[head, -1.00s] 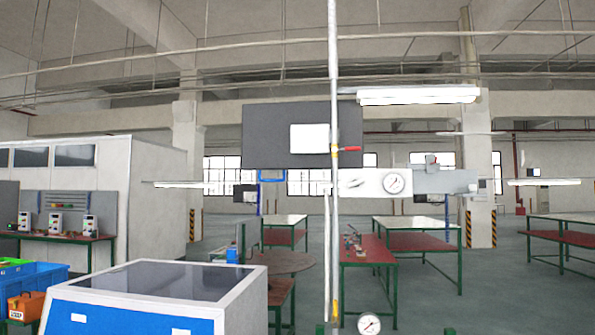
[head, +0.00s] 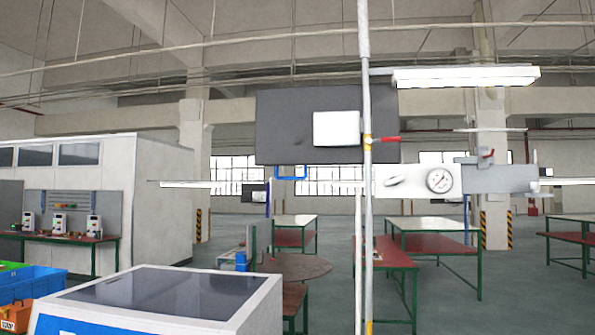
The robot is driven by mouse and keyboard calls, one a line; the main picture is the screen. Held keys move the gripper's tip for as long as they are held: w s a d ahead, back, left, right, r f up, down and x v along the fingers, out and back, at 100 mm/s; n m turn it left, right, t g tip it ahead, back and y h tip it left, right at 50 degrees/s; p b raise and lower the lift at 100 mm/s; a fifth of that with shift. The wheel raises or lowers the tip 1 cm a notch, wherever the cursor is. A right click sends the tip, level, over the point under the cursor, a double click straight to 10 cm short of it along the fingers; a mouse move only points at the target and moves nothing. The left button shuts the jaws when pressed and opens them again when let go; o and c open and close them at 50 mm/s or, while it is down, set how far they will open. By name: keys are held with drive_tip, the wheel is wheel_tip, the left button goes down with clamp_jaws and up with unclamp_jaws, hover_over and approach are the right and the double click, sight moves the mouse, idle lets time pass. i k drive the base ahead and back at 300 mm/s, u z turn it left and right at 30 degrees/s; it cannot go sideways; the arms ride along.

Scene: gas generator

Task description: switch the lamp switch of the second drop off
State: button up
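A vertical pipe drop (head: 366,220) stands in front of me, with a red-handled valve (head: 385,140) on it. A dark panel (head: 272,127) with a white box (head: 337,128) on its face is to the left of the pipe. A long white lamp (head: 465,77) is at upper right and looks bright. A white plate with a round gauge (head: 440,180) and a grey box (head: 500,178) is below the lamp. I cannot tell which part is the lamp switch, or which drop is the second. My gripper is not in view.
A white and blue cabinet with a dark top (head: 165,290) fills the lower left. Red-topped tables with green legs, such as one table (head: 390,262), stand beyond the pipe. Blue and orange bins (head: 30,288) are at the far left. Open floor (head: 490,300) shows at lower right.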

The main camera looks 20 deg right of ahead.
sight(394, 180)
drive_tip(key=z, duration=0.3)
drive_tip(key=i, duration=1.05)
drive_tip(key=z, duration=0.7)
